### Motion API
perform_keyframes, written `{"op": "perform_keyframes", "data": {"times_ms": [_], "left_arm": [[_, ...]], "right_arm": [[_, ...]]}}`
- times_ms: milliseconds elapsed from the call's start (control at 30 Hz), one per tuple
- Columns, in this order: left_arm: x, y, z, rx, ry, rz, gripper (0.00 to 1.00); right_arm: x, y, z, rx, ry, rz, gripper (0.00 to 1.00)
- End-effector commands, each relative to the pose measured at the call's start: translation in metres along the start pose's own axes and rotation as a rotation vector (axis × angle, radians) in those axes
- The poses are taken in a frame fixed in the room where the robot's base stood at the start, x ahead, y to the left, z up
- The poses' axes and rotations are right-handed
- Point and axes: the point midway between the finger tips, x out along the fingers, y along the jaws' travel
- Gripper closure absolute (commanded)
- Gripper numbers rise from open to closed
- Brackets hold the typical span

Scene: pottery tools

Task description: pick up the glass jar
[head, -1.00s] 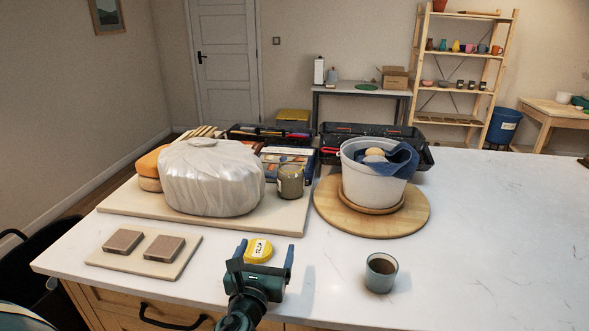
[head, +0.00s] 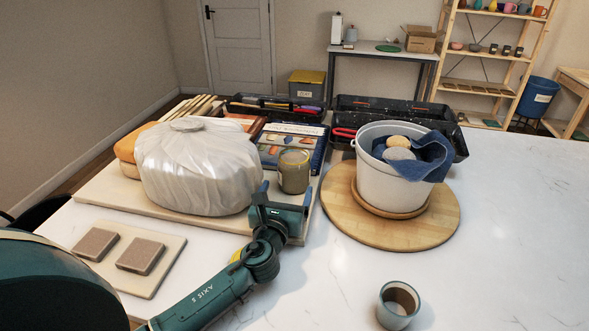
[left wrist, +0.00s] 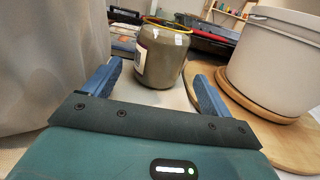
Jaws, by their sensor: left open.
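The glass jar (head: 294,172) holds something brownish-olive and stands upright on the pale board, between the wrapped clay block and the white bucket. In the left wrist view the jar (left wrist: 160,55) has a pale label and stands just beyond the fingertips, roughly between them. My left gripper (head: 283,193) is open and empty, pointing at the jar from its near side. Its two blue fingers show apart in the left wrist view (left wrist: 158,82). The jar's lower part is partly hidden by the gripper in the head view. My right gripper is not in view.
The plastic-wrapped clay block (head: 195,170) is close on the left. The white bucket (head: 385,185) with a blue cloth stands on a round wooden board (head: 345,215) at right. A cup (head: 398,303) stands near the front. Books (head: 290,143) lie behind the jar.

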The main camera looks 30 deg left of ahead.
Motion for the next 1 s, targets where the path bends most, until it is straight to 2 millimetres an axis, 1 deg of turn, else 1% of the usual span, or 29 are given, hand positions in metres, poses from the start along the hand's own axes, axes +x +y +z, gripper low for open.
{"op": "perform_keyframes", "data": {"times_ms": [33, 100, 367, 500, 633, 767, 967, 1000], "left_arm": [[0.01, 0.0, 0.002, -0.001, -0.001, 0.002, 0.16], [0.02, 0.0, 0.001, -0.001, 0.0, 0.001, 0.16], [0.04, -0.001, 0.002, -0.002, 0.0, 0.0, 0.16], [0.062, -0.002, 0.004, -0.002, -0.001, 0.001, 0.16], [0.078, -0.002, 0.003, -0.001, -0.001, 0.001, 0.16], [0.084, -0.001, 0.003, -0.001, 0.0, 0.001, 0.16], [0.084, -0.002, 0.003, -0.001, 0.0, 0.0, 0.16], [0.084, -0.002, 0.003, -0.001, 0.0, 0.0, 0.19]], "right_arm": [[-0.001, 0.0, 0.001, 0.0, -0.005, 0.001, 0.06], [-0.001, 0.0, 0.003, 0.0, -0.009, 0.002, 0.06], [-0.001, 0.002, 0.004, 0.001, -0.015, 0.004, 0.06], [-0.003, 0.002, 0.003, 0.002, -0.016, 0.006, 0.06], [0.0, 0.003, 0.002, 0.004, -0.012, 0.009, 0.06], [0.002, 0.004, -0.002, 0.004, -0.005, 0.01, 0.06], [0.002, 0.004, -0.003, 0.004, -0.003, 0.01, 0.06], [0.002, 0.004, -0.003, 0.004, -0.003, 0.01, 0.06]]}}
